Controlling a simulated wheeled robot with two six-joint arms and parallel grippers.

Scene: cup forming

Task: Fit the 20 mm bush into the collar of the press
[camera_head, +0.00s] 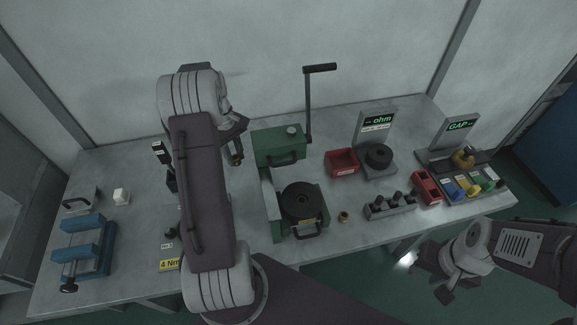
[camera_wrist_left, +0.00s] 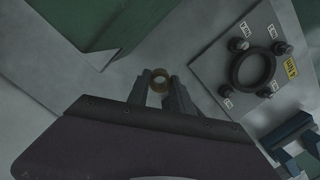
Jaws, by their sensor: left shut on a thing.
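My left gripper (camera_head: 238,152) is shut on a brass ring-shaped bush (camera_wrist_left: 160,75), held between its fingertips in the left wrist view. In the head view the gripper is left of the green press (camera_head: 279,147), apart from it. The press has an upright lever (camera_head: 308,105). In front is a black round disc (camera_head: 303,198) on a green base; I cannot make out the collar clearly. A second small brass bush (camera_head: 344,216) lies on the bench right of this base. My right gripper (camera_head: 446,292) hangs off the bench's front right; its jaw state is unclear.
A grey plate (camera_wrist_left: 215,70) with a dark ring and bolts shows in the left wrist view. A blue vise (camera_head: 82,250) is at left. A red bin (camera_head: 342,163), a grey block with dark knobs (camera_head: 390,207) and gauge stands are at right. My left arm hides the bench's middle left.

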